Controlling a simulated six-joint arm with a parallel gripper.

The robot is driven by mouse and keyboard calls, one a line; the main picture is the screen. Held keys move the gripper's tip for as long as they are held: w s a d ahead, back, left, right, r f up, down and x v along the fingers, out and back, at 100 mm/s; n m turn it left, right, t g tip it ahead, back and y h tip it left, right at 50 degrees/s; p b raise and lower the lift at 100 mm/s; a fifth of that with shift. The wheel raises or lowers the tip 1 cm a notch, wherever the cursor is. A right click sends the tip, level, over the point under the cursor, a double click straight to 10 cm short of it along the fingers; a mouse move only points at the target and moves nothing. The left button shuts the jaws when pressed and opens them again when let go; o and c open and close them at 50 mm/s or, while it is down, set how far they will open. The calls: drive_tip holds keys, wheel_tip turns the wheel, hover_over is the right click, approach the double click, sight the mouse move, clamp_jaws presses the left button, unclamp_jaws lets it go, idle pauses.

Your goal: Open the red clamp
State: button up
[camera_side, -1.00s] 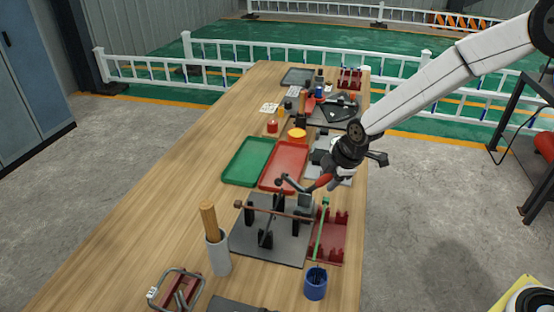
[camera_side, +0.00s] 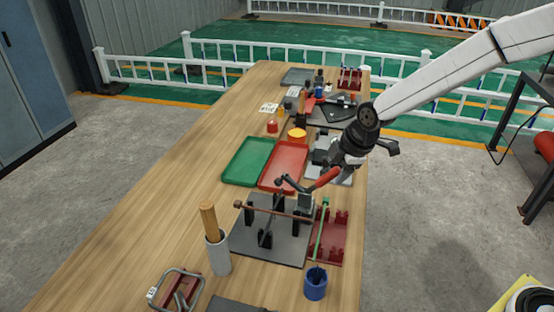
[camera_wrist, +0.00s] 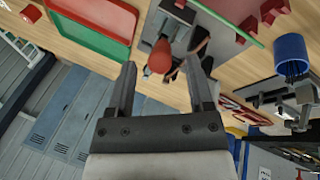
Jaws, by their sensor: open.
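The red clamp's red handle (camera_side: 327,178) slants up to the right from the grey clamp body (camera_side: 305,200) on the dark base plate (camera_side: 270,245). A rusty bar (camera_side: 262,209) lies across the black posts on that plate. My gripper (camera_side: 342,166) is at the upper end of the handle. In the wrist view the rounded handle end (camera_wrist: 160,56) shows between the two spread fingertips of my gripper (camera_wrist: 160,66), with a gap on both sides. The fingers are open and hold nothing. The clamp's jaw is partly hidden in the wrist view.
A red rack (camera_side: 329,240) with a green bar (camera_side: 319,228) stands right of the plate. A blue cup (camera_side: 316,284) and a grey holder (camera_side: 218,256) stand in front. Red (camera_side: 283,167) and green (camera_side: 247,162) trays lie behind. The table's left side is clear.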

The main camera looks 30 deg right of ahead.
drive_tip(key=shift+v, duration=1.75)
drive_tip(key=shift+w+a, duration=0.1)
drive_tip(key=c, duration=0.8)
drive_tip(key=shift+w+a+r, duration=0.15)
drive_tip(key=shift+w, duration=0.05)
clamp_jaws()
drive_tip(key=w+a+r+m+g+h, duration=0.2)
drive_tip(key=w+a+r+m+g, duration=0.2)
drive_tip(key=a+r, duration=0.2)
wheel_tip(320, 180, up, 2)
drive_tip(key=shift+w+a+r+h, duration=0.15)
drive_tip(key=shift+w+a+h, duration=0.25)
